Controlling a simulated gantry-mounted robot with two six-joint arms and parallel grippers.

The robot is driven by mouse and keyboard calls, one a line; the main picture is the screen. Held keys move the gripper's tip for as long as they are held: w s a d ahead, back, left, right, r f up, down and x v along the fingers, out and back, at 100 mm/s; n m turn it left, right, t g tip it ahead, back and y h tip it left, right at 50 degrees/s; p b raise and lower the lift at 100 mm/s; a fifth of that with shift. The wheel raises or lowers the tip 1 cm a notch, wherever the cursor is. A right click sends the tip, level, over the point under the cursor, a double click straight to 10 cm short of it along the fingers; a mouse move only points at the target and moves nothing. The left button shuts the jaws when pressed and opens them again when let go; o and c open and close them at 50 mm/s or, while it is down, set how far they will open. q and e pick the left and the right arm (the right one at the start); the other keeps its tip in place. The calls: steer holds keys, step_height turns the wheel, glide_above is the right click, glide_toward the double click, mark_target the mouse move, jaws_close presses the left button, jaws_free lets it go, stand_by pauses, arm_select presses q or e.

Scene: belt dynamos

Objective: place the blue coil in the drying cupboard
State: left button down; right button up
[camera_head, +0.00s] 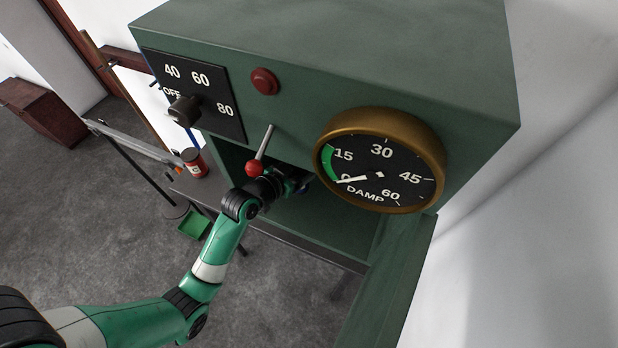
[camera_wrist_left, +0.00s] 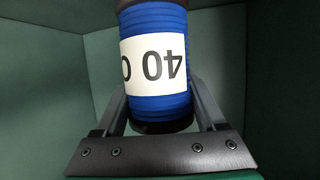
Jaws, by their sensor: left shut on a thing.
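The blue coil (camera_wrist_left: 158,105) has a white label reading upside down "40" and part of a letter, with dark ends. My left gripper (camera_head: 285,184) is shut on it, one finger on each side. In the head view only a small bluish bit of the coil (camera_head: 304,186) shows beside the gripper. The gripper and coil are inside the opening of the green drying cupboard (camera_head: 330,212). Green inner walls surround the coil in the wrist view. Whether the coil touches the cupboard floor cannot be told. My right gripper is not in view.
The cupboard door (camera_head: 392,280) stands open at the lower right. A brass damp gauge (camera_head: 380,160), a lever with a red knob (camera_head: 255,167), a red button (camera_head: 265,81) and a temperature dial (camera_head: 184,111) are on the front. A red tin (camera_head: 194,162) stands left.

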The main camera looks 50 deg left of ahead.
arm_select(q)
steer(key=shift+w+a+f+b, duration=0.1)
steer(key=shift+w+f+b, duration=0.15)
steer(key=shift+f, duration=0.55)
steer(key=shift+w+a+f+b, duration=0.1)
steer(key=shift+w+f+b, duration=0.15)
steer(key=shift+f, duration=0.55)
steer(key=shift+w+f+b, duration=0.15)
steer(key=shift+w+f, duration=0.2)
steer(key=shift+f, duration=0.45)
steer(key=shift+f, duration=0.1)
steer(key=shift+c, duration=2.1)
jaws_free()
steer(key=shift+f, duration=0.2)
steer(key=o, duration=0.4)
steer(key=shift+r, duration=0.25)
steer(key=shift+s+r, duration=0.15)
steer(key=shift+s, duration=0.1)
steer(key=p+v, duration=0.2)
steer(key=v, duration=0.9)
steer(key=shift+s+p, duration=0.25)
steer(key=shift+p, duration=0.05)
